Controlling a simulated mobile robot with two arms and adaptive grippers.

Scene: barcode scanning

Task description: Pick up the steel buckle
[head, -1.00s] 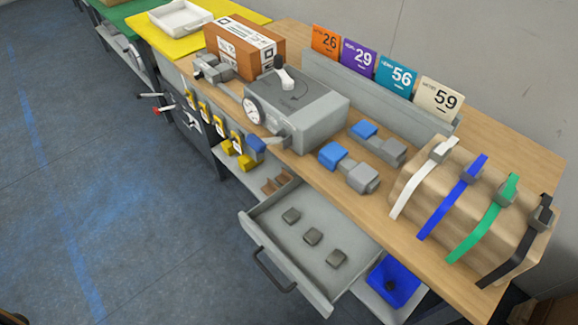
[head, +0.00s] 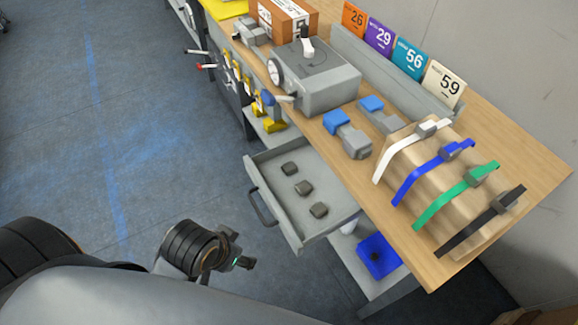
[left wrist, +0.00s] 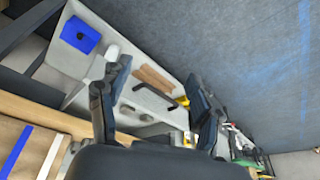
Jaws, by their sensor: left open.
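Three small dark grey buckle-like blocks (head: 304,188) lie in a row in the open grey drawer (head: 325,175) below the bench top. I cannot tell by look which one is the steel buckle. My left gripper (head: 240,258) is over the floor, in front of and apart from the drawer. In the left wrist view its two dark fingers are spread (left wrist: 158,92), with nothing held between them. The drawer and its black handle (left wrist: 180,103) show beyond the fingers; a finger and the gripper body partly hide the blocks there. My right gripper is not in view.
The drawer handle (head: 262,208) sticks out toward the floor. A blue bin (head: 378,255) stands on a lower shelf. A cardboard stand with coloured straps (head: 425,190) and a grey machine (head: 315,80) are on the bench (head: 525,160). The floor in front is clear.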

